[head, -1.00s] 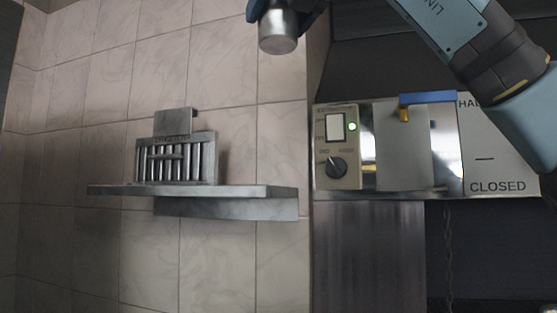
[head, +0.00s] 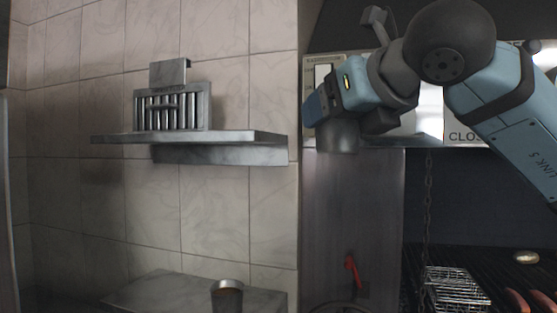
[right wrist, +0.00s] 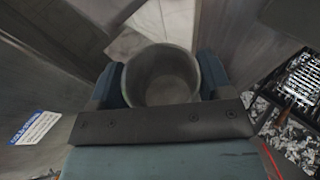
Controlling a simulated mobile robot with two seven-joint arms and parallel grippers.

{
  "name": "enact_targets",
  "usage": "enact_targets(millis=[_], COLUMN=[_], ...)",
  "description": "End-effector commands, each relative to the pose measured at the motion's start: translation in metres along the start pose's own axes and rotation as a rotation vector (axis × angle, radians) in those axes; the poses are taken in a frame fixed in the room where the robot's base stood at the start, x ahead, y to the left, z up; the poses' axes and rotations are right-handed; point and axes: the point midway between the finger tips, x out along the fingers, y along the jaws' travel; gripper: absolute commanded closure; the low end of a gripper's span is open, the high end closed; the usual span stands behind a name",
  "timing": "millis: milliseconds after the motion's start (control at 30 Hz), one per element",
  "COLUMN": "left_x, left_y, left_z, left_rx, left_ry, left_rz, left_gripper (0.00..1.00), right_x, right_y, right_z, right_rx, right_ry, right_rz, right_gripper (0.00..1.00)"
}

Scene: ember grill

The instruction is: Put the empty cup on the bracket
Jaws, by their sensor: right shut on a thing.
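A grey metal cup (head: 337,138) hangs under my right gripper (head: 320,112), in front of the control panel. In the right wrist view the cup (right wrist: 160,75) is between the two blue fingers of the gripper (right wrist: 160,88), which is shut on it. Its mouth faces the camera and its inside looks empty. A metal wall shelf, seemingly the bracket (head: 240,136), is on the tiled wall to the left of the held cup, at about the same picture height. My left gripper is not in view.
A slatted metal holder (head: 172,108) stands on the shelf's left part; its right end is bare. A grill (head: 480,255) with a wire basket (head: 455,288) is at lower right.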

Motion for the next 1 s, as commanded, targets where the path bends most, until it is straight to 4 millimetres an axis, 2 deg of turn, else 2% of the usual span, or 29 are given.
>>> enact_targets(millis=[33,100,400,600,1000], left_x=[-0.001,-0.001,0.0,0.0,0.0], left_y=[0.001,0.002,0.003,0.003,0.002], left_z=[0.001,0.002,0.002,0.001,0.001], left_rx=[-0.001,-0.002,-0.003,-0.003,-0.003], left_ry=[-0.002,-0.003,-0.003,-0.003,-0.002], left_rz=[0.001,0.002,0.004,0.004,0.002], left_gripper=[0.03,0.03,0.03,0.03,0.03], right_x=[0.005,0.011,0.029,0.04,0.059], right_y=[-0.01,-0.02,-0.056,-0.076,-0.112], right_z=[-0.029,-0.061,-0.18,-0.246,-0.363], right_rx=[0.002,0.002,0.001,0.001,0.0], right_ry=[0.007,0.007,0.008,0.007,0.007], right_rz=[0.001,0.001,0.006,0.009,0.013], right_gripper=[0.52,0.52,0.52,0.52,0.52])
